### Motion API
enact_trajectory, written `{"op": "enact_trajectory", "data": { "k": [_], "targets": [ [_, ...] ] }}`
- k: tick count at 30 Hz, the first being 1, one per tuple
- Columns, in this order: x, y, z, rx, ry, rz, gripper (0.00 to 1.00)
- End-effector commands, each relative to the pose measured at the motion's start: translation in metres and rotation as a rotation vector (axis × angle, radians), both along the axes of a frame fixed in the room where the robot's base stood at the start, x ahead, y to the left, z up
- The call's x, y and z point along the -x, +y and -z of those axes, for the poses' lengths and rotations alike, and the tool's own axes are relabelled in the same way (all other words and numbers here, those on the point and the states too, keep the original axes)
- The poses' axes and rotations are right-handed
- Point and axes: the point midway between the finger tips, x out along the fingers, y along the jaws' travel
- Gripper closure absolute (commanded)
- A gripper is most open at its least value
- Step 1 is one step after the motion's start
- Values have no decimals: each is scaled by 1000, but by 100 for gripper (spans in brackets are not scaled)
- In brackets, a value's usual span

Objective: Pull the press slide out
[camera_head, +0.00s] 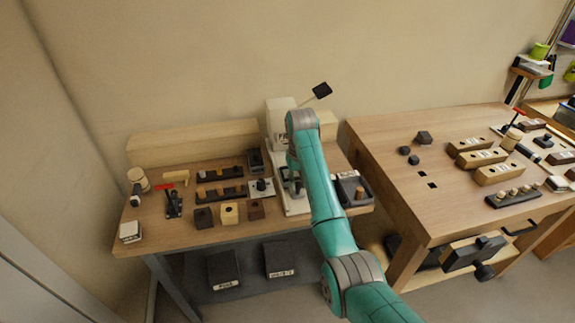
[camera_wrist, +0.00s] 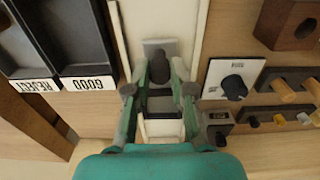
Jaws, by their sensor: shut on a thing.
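The press (camera_head: 279,125) is a pale upright machine with a black-ended lever (camera_head: 322,90), at the back of the left bench. Its pale base (camera_head: 298,207) runs toward the front of the bench, mostly behind my arm. In the wrist view the press slide (camera_wrist: 160,46) is a grey plate between pale rails, with a dark upright knob (camera_wrist: 159,66). My gripper (camera_wrist: 160,73) has its two fingers on either side of this knob and is shut on it. In the head view my arm largely hides the gripper and slide.
A dark two-part tray (camera_wrist: 62,38) labelled REJECT and GOOD stands beside the press. On the other side are a white plate with a black knob (camera_wrist: 234,82), peg racks (camera_head: 221,192) and several blocks (camera_head: 229,212). A second bench (camera_head: 385,150) stands to the right.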

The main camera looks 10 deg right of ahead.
Motion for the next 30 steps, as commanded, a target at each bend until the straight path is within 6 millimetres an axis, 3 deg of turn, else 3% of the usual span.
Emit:
{"op": "enact_trajectory", "data": {
  "k": [18,27,28,30],
  "targets": [
    [31,0,1,0,1,0,97],
    [32,0,1,0,1,0,97],
    [32,0,1,0,1,0,72],
    [32,0,1,0,1,0,55]
  ]
}}
